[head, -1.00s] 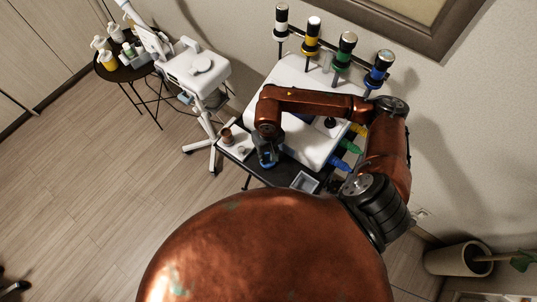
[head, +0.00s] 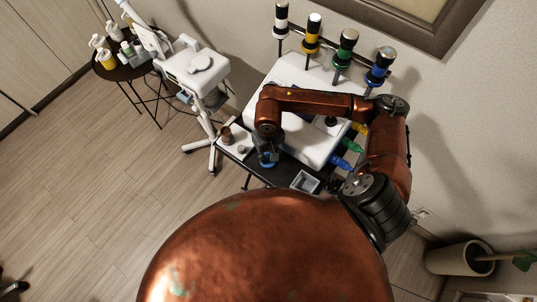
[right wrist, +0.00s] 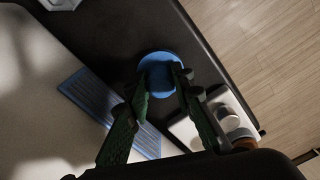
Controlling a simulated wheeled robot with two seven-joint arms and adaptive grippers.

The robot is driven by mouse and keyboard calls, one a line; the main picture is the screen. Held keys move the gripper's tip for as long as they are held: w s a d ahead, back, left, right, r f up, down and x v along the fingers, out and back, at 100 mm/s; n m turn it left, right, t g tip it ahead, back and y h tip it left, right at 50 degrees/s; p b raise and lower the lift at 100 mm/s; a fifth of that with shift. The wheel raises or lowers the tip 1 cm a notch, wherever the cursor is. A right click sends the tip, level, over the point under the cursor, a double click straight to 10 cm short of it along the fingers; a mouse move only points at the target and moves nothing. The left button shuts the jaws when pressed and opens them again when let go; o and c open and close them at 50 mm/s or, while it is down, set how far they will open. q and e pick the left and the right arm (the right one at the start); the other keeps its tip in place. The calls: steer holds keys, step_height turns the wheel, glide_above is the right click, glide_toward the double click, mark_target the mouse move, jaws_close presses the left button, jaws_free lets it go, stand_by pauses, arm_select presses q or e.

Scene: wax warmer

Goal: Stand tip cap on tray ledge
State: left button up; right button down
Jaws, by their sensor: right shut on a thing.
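The blue round tip cap (right wrist: 160,66) is at the fingertips of my right gripper (right wrist: 162,82) in the right wrist view, with one green-grey finger on each side. The gripper is shut on it. In the head view the right gripper (head: 267,154) hangs over the front left part of the dark tray (head: 282,178), with a bit of blue at its lower end. The tray's dark surface and edge (right wrist: 190,28) lie around the cap in the wrist view. I cannot tell whether the cap touches the tray. My left gripper is not in view.
A small white tray with cups (right wrist: 222,117) lies close to the right finger. A ribbed blue strip (right wrist: 88,92) and the white machine (head: 290,78) are on the other side. A grey square dish (head: 305,181) stands at the tray's front. Coloured-handled tools (head: 347,145) lie right.

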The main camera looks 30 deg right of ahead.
steer(key=c, duration=1.6)
jaws_free()
steer(key=shift+r+p, duration=1.3)
steer(key=shift+r, duration=2.7)
step_height(320, 180, up, 12)
